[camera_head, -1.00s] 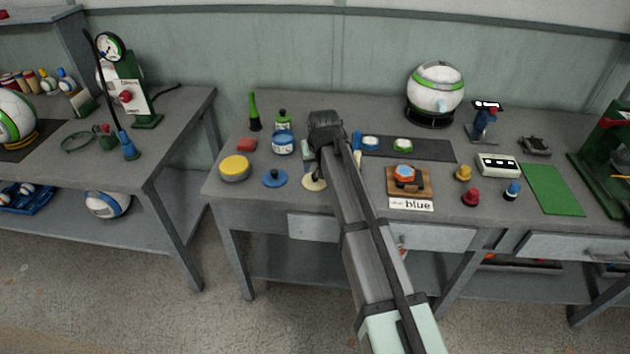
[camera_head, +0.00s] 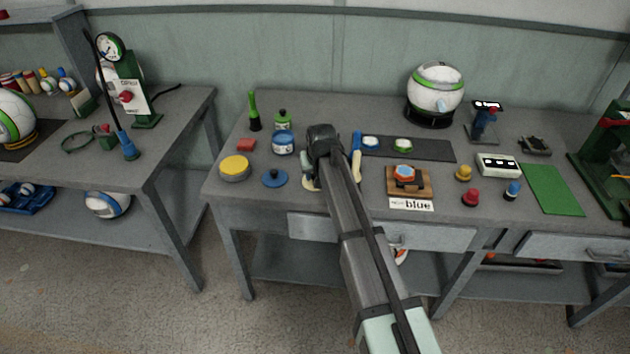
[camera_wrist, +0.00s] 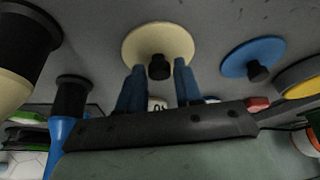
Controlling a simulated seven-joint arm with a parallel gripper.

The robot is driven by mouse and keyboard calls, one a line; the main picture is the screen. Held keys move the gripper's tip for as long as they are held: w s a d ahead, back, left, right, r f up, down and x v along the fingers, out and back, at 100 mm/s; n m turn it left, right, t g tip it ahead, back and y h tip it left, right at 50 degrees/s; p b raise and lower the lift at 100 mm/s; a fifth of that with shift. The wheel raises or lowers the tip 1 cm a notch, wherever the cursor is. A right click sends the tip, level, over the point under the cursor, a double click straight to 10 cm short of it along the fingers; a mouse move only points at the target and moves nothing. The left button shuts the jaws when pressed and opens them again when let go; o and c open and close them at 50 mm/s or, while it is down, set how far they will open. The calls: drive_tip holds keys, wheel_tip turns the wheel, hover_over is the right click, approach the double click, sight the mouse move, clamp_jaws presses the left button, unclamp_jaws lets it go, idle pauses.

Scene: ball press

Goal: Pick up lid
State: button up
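A round cream lid with a black knob lies on the grey bench; in the wrist view it is ahead of the fingers (camera_wrist: 137,43), and in the head view only its edge (camera_head: 308,185) shows beside my arm. A blue lid with a black knob (camera_head: 275,178) lies to its left, and also shows in the wrist view (camera_wrist: 245,65). My gripper (camera_wrist: 158,72) is open, its two blue fingers apart, with the cream lid's knob lined up between their tips. I cannot tell whether they reach around it. In the head view the fingers are mostly hidden.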

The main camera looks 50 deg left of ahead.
clamp_jaws()
drive_tip(key=shift+r, duration=0.15)
wheel_tip(320, 180, up, 9)
drive_tip(key=w+a+r+n+g, duration=0.1)
drive_tip(key=w+a+n, duration=0.2)
drive_tip(key=w+a, duration=0.2)
drive_tip(key=w+a+r+n+g, duration=0.1)
drive_tip(key=w+a+r+n, duration=0.1)
drive_tip(key=w+a, duration=0.4)
drive_tip(key=shift+r+n, duration=0.25)
drive_tip(key=shift+n, duration=0.25)
